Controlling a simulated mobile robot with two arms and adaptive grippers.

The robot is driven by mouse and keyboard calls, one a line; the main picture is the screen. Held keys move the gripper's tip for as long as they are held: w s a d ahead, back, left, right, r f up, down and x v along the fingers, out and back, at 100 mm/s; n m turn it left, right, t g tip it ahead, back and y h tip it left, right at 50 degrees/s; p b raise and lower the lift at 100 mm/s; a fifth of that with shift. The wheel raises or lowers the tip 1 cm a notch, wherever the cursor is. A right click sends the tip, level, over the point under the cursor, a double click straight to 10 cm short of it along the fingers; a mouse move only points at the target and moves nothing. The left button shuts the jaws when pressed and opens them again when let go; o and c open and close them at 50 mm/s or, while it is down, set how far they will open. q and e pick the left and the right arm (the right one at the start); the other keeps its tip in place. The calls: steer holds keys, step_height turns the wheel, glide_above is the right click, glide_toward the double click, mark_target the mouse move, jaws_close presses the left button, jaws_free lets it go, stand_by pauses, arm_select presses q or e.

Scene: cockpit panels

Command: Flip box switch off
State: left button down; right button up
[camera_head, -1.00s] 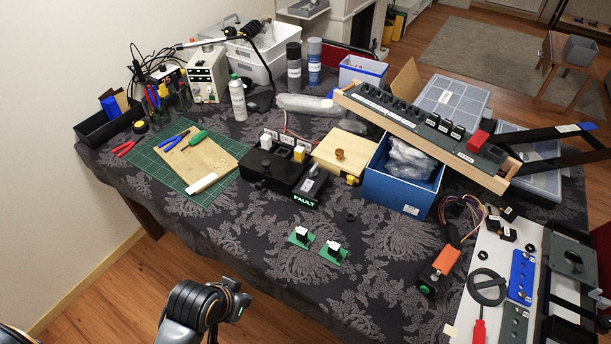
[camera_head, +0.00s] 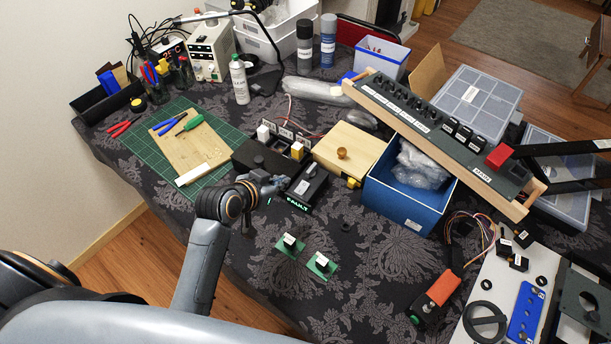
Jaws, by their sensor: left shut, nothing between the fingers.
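A black switch box (camera_head: 256,157) stands mid-table, with a white rocker (camera_head: 263,133) and a yellow one (camera_head: 297,150) at its back edge before small labels. Beside its front right is a black unit with a lit green FAULT label (camera_head: 298,205) and a grey switch (camera_head: 302,187). My left gripper (camera_head: 276,184) is shut and empty, at the front edge of the black box just left of the FAULT unit. The wrist hides part of the box front; I cannot tell whether the fingers touch it. My right gripper is out of view.
A wooden box (camera_head: 347,154) and a blue bin (camera_head: 408,201) stand right of the switch box. Two small green boards with switches (camera_head: 290,245) lie in front. A cutting mat (camera_head: 147,145) lies left. Bare cloth shows around the boards.

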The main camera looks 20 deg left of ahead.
arm_select(q)
steer(key=p, duration=0.1)
glide_above(300, 189)
steer(key=s, duration=0.2)
steer(key=f, duration=0.4)
steer(key=shift+s+a+f, duration=0.2)
steer(key=shift+a, duration=0.1)
steer(key=x, duration=0.2)
steer(key=shift+w+d+f, duration=0.1)
steer(key=shift+w+f, duration=0.1)
step_height(300, 189, down, 3)
steer(key=shift+w+r, duration=0.1)
steer(key=shift+r, duration=0.1)
steer(key=shift+f+p, duration=0.3)
steer(key=shift+f, duration=0.35)
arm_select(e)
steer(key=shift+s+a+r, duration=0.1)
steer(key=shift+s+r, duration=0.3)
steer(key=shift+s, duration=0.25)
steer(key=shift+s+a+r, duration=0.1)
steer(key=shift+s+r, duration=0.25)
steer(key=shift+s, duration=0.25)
